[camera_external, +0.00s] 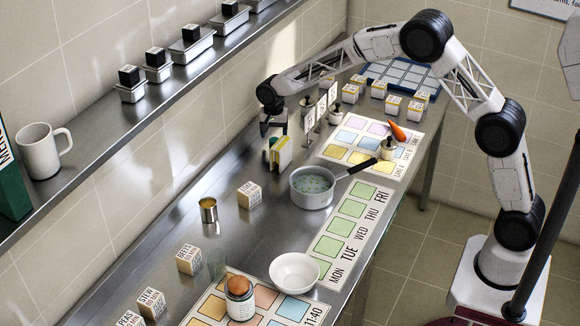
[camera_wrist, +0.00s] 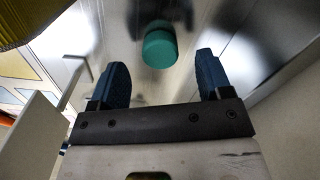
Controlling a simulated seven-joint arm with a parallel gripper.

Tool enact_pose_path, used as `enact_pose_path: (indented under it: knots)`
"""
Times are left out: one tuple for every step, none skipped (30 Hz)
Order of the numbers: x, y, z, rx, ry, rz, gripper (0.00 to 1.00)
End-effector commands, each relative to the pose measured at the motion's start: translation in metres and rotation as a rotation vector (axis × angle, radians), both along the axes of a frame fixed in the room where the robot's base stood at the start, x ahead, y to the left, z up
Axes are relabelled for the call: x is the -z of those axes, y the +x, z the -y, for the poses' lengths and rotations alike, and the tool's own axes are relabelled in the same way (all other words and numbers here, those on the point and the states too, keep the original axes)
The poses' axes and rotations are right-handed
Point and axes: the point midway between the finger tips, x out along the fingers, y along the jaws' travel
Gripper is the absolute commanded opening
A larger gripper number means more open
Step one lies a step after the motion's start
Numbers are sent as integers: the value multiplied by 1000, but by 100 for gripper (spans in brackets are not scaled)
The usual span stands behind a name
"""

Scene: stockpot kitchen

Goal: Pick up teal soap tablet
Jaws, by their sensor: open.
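The teal soap tablet (camera_wrist: 160,46) shows in the wrist view as a short round disc on the shiny steel surface. It lies beyond my gripper (camera_wrist: 162,68), roughly centred between the two dark blue fingers. The fingers are spread apart and empty, and they do not touch the tablet. In the external view my gripper (camera_external: 273,126) points down over the back part of the steel counter, near a yellow block. The tablet is hard to make out there, mostly hidden behind the block and gripper.
The yellow block (camera_external: 281,154) stands close to my gripper. White upright label stands (camera_external: 321,107) are just right of it, and a grey saucepan (camera_external: 312,188) with a black handle is in front. A wooden cube (camera_external: 249,195) sits nearer the camera.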

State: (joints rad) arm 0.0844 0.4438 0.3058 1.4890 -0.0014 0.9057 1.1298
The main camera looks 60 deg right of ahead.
Motion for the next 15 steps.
enact_pose_path:
  knots:
    - [7, 0, 0, 0, 1, -1, 72]
    - [10, -1, 0, 0, 0, -2, 72]
    - [14, 0, 0, 0, 0, -2, 72]
    - [17, -1, 0, 0, 1, -1, 72]
    - [20, 0, 0, 0, 0, -1, 72]
    - [23, 0, 0, 0, 0, 0, 72]
    - [25, 0, 0, 0, 0, 0, 72]
    - [27, 0, 0, 0, 0, 0, 72]
    - [29, 0, 0, 0, 0, 0, 72]
    - [29, 0, 0, 0, 0, 0, 72]
    - [30, 0, 0, 0, 0, 0, 72]
    - [30, 0, 0, 0, 0, 0, 72]
    - [30, 0, 0, 0, 0, 0, 72]
    - [30, 0, 0, 0, 0, 0, 72]
    - [30, 0, 0, 0, 0, 0, 72]
